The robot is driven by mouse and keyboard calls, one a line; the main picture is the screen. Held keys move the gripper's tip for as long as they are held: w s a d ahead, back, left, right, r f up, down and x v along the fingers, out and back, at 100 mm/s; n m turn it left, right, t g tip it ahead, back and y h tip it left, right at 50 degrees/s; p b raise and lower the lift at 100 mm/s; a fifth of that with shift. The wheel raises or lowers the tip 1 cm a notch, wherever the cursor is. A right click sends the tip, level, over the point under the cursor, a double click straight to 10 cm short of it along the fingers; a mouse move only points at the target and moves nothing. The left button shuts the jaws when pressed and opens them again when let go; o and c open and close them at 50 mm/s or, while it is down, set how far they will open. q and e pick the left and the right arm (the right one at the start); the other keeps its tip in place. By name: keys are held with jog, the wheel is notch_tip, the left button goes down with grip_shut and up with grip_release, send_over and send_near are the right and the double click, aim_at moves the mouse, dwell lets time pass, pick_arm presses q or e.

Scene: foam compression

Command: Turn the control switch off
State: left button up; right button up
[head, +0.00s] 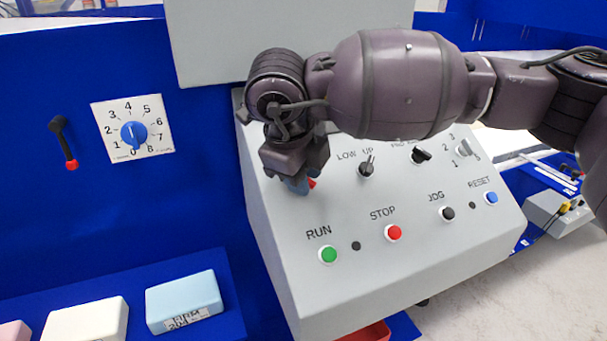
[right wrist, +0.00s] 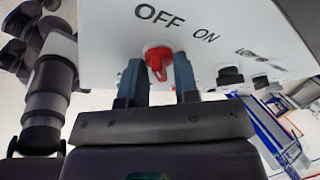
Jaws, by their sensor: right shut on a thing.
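The control switch is a small red knob (right wrist: 158,60) on the sloping grey control panel (head: 400,285). In the right wrist view it sits below the printed words OFF and ON, between my two blue-grey fingers. My right gripper (right wrist: 160,82) is shut on it; I cannot tell clearly which label the knob points to. In the head view my right gripper (head: 300,184) is at the upper left of the panel, and only a bit of red shows beside its fingers. The OFF and ON labels are hidden there by my arm. My left gripper is in neither view.
The panel also carries a green RUN button (head: 328,254), a red STOP button (head: 393,232), a black JOG button (head: 447,213), a blue RESET button (head: 491,197) and a LOW/UP switch (head: 366,169). A blue dial (head: 133,134) and a red-tipped lever (head: 64,145) are at left.

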jog(key=o, duration=0.6)
jog(key=shift+r, duration=0.1)
jog(key=v, duration=1)
jog(key=shift+s+r, duration=0.15)
jog(key=shift+r, duration=0.15)
